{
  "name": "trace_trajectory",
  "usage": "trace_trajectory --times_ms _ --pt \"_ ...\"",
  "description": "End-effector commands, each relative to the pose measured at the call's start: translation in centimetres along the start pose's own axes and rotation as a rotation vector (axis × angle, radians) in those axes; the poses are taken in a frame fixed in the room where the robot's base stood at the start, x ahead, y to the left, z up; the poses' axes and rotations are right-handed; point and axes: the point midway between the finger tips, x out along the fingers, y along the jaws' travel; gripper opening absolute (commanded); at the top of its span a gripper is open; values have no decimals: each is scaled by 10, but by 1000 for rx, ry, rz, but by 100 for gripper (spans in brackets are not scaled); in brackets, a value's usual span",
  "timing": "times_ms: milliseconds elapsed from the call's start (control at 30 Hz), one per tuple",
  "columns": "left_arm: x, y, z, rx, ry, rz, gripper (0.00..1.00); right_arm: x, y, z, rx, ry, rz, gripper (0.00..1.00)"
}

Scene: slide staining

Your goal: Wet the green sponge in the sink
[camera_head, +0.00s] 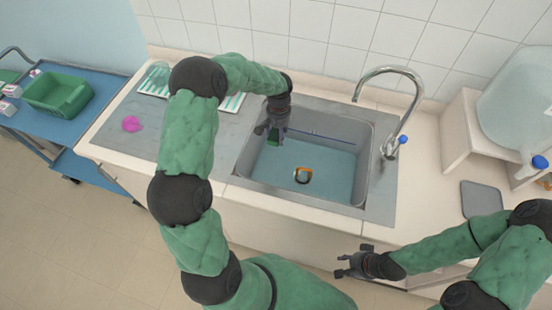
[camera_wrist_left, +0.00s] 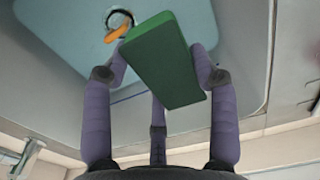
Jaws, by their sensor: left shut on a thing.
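The green sponge (camera_wrist_left: 160,62) is a flat green block gripped between the fingers of my left gripper (camera_wrist_left: 163,72) in the left wrist view. In the head view my left gripper (camera_head: 272,128) points down over the left part of the sink, with the sponge (camera_head: 274,137) at its fingertips. The metal sink (camera_head: 243,160) has a blue bottom, and I cannot tell the sponge's exact height above it. My right gripper (camera_head: 342,266) is open and empty in front of the counter.
A curved faucet (camera_head: 408,90) with a blue knob stands at the sink's right. A pink stain (camera_head: 131,124) and a slide rack (camera_head: 232,103) are on the left counter. A blue cart (camera_head: 95,108) holds a green basket (camera_head: 60,108). A large clear jug (camera_head: 520,100) stands on a shelf at right.

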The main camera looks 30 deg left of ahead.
Motion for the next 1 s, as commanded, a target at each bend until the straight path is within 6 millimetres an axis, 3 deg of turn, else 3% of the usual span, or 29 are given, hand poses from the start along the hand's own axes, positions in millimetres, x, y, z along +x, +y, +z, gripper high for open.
trace_trajectory --times_ms 433,1000 --pt "-31 0 0 1 -1 0 33 -18 -7 1 0 0 0 40" --pt "-34 0 0 1 0 0 33 -19 -7 1 0 0 0 40"
